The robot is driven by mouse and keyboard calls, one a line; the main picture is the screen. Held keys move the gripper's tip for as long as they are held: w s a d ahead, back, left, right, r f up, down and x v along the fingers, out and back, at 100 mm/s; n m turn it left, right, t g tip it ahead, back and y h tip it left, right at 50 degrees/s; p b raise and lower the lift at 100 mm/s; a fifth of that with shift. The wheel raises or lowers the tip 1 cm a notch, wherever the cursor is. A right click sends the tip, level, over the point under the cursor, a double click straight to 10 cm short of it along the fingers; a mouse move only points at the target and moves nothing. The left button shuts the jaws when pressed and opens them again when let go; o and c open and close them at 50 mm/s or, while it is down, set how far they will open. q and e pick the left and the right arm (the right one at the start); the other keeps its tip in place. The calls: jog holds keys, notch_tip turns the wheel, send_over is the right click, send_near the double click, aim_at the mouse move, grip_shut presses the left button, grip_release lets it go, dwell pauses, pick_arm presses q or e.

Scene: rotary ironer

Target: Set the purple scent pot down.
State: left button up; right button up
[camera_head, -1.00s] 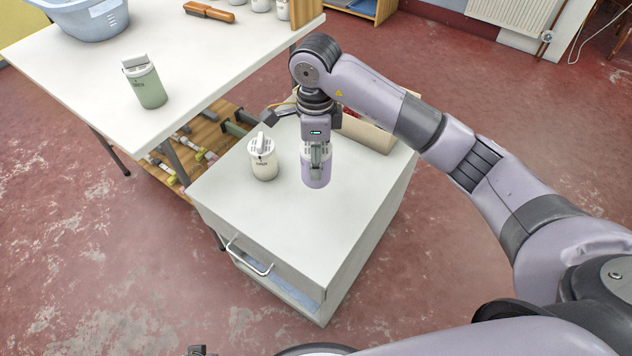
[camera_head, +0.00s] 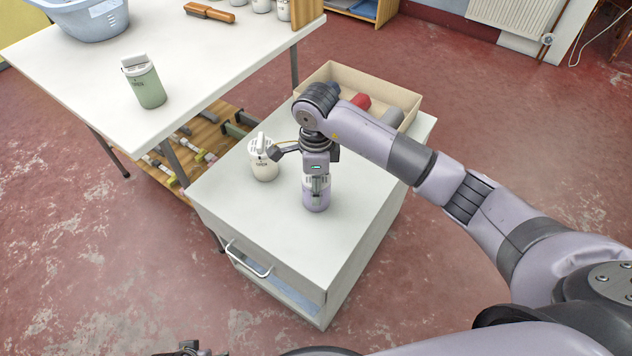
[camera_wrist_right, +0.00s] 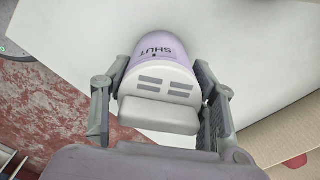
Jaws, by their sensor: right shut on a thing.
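The purple scent pot (camera_head: 316,199) has a white vented top and is upright at the small white cabinet's top (camera_head: 290,225). Its base looks to be at or very near the surface; I cannot tell if it touches. My right gripper (camera_head: 317,180) points down over it, shut on it. In the right wrist view the pot (camera_wrist_right: 153,57), marked SHUT, sits between the two fingers (camera_wrist_right: 158,98). A white scent pot (camera_head: 264,163) stands just left of it, apart from it. My left gripper (camera_head: 190,348) shows only in part at the bottom edge.
An open box (camera_head: 345,75) with red and grey things stands at the cabinet's back. A larger white table (camera_head: 90,70) at the left bears a green pot (camera_head: 146,85), a blue tub (camera_head: 90,20) and a brush (camera_head: 209,13). The cabinet's front top is clear.

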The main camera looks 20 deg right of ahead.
pick_arm(q)
jog(key=shift+r, duration=0.1)
pick_arm(e)
jog(key=o, duration=1.2)
pick_arm(q)
jog(key=shift+r, duration=0.1)
pick_arm(e)
jog(key=shift+r, duration=0.35)
pick_arm(q)
jog(key=f, duration=0.1)
jog(key=s+f+p, duration=0.1)
jog(key=f, duration=0.3)
jog(key=shift+s+a, duration=0.1)
jog(key=shift+s, duration=0.2)
pick_arm(e)
notch_tip(320, 180, up, 12)
jog(key=shift+f, duration=0.25)
